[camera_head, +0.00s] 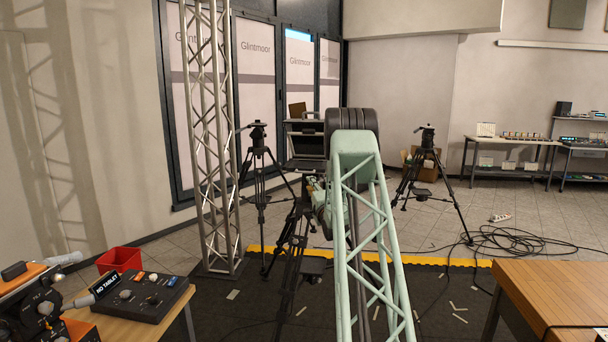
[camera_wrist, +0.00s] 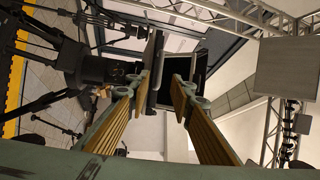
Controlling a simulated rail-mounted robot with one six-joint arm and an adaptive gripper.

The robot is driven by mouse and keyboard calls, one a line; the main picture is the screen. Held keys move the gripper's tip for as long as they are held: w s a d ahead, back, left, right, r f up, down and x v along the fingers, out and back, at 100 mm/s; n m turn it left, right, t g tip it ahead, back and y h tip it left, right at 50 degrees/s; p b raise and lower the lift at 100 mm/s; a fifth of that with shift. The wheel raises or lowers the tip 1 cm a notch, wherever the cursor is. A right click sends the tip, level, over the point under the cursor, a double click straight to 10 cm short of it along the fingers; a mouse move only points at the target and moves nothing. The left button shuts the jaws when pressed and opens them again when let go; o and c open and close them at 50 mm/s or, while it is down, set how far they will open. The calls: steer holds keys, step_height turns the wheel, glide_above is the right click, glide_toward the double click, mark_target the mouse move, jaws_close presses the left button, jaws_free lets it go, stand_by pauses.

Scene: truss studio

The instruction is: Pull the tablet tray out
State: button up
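My gripper (camera_wrist: 162,80) is open in the wrist view, its two wood-padded fingers apart with a gap between the tips. Beyond the tips is a dark-framed unit (camera_wrist: 205,66) with a pale face and dark bars. In the head view my arm hides the gripper and part of the unit.
Black tripods stand left (camera_head: 258,165) and right (camera_head: 428,165) of my arm. A truss column (camera_head: 210,140) rises at left. A wooden table (camera_head: 550,290) is at right; cables (camera_head: 510,240) lie on the floor.

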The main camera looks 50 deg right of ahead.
mark_target(304, 172)
steer(key=shift+w, duration=0.1)
steer(key=shift+b+x, duration=0.45)
steer(key=shift+x, duration=6.35)
steer(key=shift+f, duration=0.1)
jaws_close()
